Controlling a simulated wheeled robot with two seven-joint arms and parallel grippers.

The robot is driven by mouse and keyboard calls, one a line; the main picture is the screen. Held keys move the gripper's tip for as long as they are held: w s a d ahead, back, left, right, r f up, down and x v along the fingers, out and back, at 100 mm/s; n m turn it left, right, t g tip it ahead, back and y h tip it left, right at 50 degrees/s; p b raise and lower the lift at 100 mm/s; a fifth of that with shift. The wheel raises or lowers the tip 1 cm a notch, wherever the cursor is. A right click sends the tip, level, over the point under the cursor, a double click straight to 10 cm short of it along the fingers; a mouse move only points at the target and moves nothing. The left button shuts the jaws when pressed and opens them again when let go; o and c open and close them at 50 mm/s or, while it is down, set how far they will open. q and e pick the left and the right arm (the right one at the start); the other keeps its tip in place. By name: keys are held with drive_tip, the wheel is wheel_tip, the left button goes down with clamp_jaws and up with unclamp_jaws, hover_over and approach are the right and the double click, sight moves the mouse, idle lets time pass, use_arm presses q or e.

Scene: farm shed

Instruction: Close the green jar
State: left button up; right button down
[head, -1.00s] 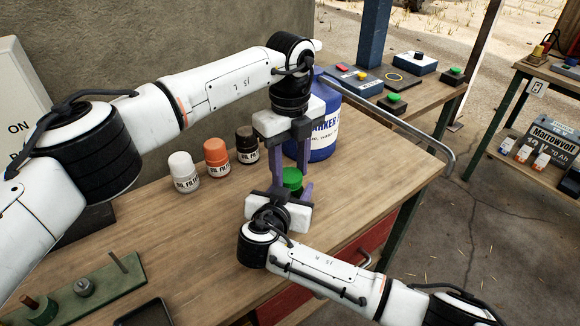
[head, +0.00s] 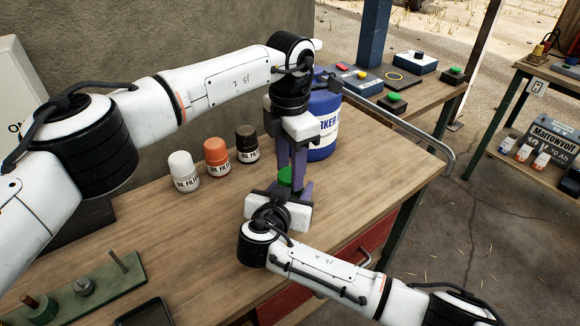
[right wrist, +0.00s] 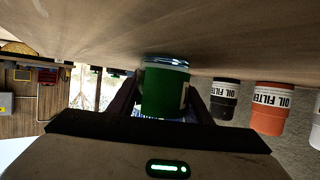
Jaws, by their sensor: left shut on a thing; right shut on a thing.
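The green jar (head: 285,174) stands on the wooden bench; in the head view only some green at its top shows between the fingers. My left gripper (head: 291,172) points straight down from above and is shut on the jar's green lid. My right gripper (head: 283,190) comes from the front, low over the bench, and is shut around the jar's body. In the right wrist view, which is upside down, the green jar (right wrist: 165,92) sits between the right fingers, with a pale glassy band at the bench end. The join between lid and body is hidden.
White, orange and black oil filters (head: 217,157) stand left of the grippers. A large blue container (head: 323,125) stands just behind them. A green rack with pegs (head: 85,287) and a dark tray (head: 145,313) lie front left. The bench's right side is clear.

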use_arm(q)
drive_tip(key=m, duration=0.5)
drive_tip(key=o, duration=1.2)
drive_tip(key=shift+o, duration=0.2)
drive_tip(key=shift+s+d, duration=0.1)
drive_tip(key=shift+s, duration=0.1)
use_arm(e)
drive_tip(key=shift+d, duration=0.15)
drive_tip(key=shift+w, duration=0.1)
use_arm(q)
wheel_tip(320, 180, up, 12)
drive_tip(key=shift+w, duration=0.2)
use_arm(e)
drive_tip(key=shift+f, duration=0.1)
use_arm(q)
drive_tip(key=shift+a, duration=0.2)
use_arm(e)
drive_tip(key=c, duration=0.9)
unclamp_jaws()
